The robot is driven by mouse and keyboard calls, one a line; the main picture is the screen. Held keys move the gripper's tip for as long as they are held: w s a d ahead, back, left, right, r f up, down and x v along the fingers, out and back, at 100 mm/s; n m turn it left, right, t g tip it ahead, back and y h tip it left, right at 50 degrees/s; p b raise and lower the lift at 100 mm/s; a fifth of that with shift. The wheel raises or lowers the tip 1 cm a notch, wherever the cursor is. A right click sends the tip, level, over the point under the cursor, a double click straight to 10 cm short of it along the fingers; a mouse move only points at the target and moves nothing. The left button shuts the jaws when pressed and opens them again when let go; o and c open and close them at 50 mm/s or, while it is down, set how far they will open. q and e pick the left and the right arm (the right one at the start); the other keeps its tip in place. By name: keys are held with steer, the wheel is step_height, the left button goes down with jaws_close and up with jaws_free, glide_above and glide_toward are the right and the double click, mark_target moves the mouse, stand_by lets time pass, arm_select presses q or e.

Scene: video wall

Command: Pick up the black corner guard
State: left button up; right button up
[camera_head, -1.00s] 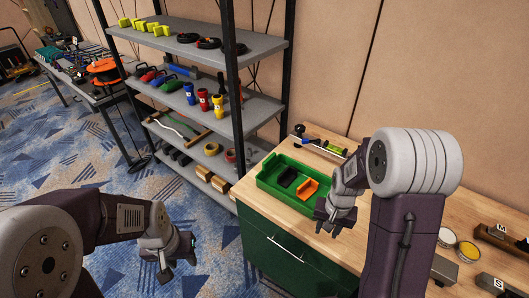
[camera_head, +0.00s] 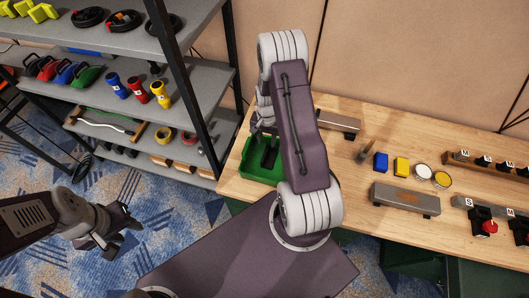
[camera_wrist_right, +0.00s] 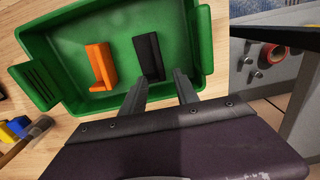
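The black corner guard (camera_wrist_right: 149,55) lies in the green tray (camera_wrist_right: 195,20), beside an orange corner guard (camera_wrist_right: 101,66) in the right wrist view. In the head view the black guard (camera_head: 269,156) shows partly in the tray, and my right arm hides much of the tray. My right gripper (camera_wrist_right: 158,82) is open above the tray; its two fingers point toward the black guard, one near each side of its lower end. I cannot tell whether they touch it. My left gripper (camera_head: 122,228) hangs empty over the carpet at the left; its finger gap is unclear.
The tray stands at the left end of a wooden counter (camera_head: 350,200). Grey shelves (camera_head: 110,95) with several tools stand to its left. Blue and yellow blocks (camera_head: 381,161), tins (camera_head: 423,171) and a grey bar block (camera_head: 405,198) lie to the right on the counter.

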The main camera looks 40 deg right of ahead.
mark_target(266, 150)
step_height(266, 150, down, 2)
steer(key=shift+f, duration=0.1)
steer(key=shift+w+f, duration=0.15)
steer(key=shift+f+p, duration=0.25)
steer(key=shift+p, duration=0.15)
steer(key=f, duration=0.1)
steer(key=f+p, duration=0.1)
steer(key=f, duration=0.2)
steer(key=shift+s+a, duration=0.2)
steer(key=shift+s, duration=0.05)
steer(key=shift+w+f, duration=0.1)
steer(key=shift+f, duration=0.2)
jaws_close()
